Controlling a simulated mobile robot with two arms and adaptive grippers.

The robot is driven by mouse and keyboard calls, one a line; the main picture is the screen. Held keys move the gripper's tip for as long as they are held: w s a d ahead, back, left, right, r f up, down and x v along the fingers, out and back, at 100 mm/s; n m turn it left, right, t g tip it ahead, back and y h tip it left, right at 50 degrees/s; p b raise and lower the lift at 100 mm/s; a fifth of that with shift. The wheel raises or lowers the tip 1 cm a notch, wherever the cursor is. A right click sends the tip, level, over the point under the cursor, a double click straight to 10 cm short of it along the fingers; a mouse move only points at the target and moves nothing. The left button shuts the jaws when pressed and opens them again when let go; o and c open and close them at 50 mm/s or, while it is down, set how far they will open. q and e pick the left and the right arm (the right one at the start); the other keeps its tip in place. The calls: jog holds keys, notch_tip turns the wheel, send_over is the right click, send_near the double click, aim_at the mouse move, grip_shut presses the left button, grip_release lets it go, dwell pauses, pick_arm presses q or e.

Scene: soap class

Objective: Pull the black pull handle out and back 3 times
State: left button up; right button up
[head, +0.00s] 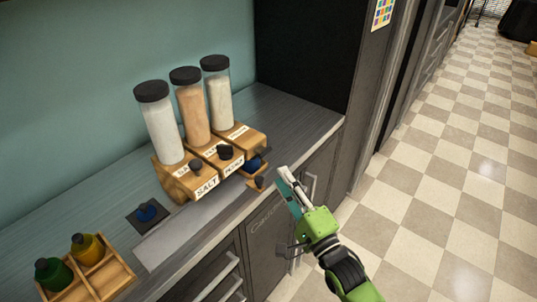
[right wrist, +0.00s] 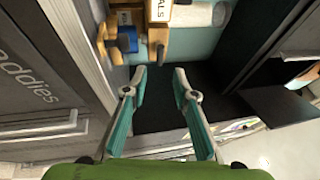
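A wooden dispenser (head: 190,180) with three clear, black-capped jars stands on the counter. Dark pull handles show at its front: one on the salt unit (head: 195,167), one on the pepper unit (head: 225,152), and one lower at the right end (head: 259,182). I cannot tell which one the task means. My right gripper (head: 284,174) is just right of the right-end handle, off the counter's front edge.
A blue cup (head: 253,164) sits by the dispenser's right end, and another blue item on a dark pad (head: 148,213) lies left. A wooden caddy (head: 105,276) with green and yellow bottles is at lower left. Cabinets (head: 268,222) stand below; checkered floor (head: 450,180) is clear at right.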

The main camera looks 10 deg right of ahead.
aim_at(257, 148)
jog(key=p+x, duration=0.1)
jog(key=x, duration=0.7)
jog(key=shift+w+a+p, duration=0.15)
jog(key=shift+w+p, duration=0.15)
jog(key=shift+w, duration=0.1)
jog(key=shift+s+r, duration=0.1)
grip_shut()
